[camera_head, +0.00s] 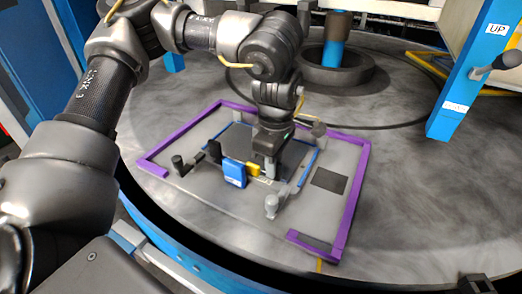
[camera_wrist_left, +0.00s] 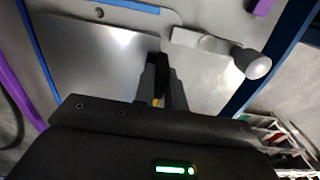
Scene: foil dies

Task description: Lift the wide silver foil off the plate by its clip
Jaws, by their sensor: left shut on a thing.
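The wide silver foil (camera_head: 238,137) lies inside a blue-edged area on the light grey plate (camera_head: 215,118). It also shows as a shiny sheet in the left wrist view (camera_wrist_left: 95,65). My left gripper (camera_head: 268,173) points straight down over the foil's near part. In the left wrist view its fingers (camera_wrist_left: 163,88) are shut on a dark thing (camera_wrist_left: 160,64), which seems to be the clip. The fingers largely hide it. I cannot tell whether the foil is clear of the plate. My right gripper is not in view.
A blue block (camera_head: 234,174) and a small yellow piece (camera_head: 253,169) stand just left of the gripper. Grey knobbed clamps (camera_head: 271,205) and a purple edging (camera_head: 355,195) surround the area. A blue post (camera_head: 461,95) rises at right. The round table (camera_head: 410,190) is clear at right.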

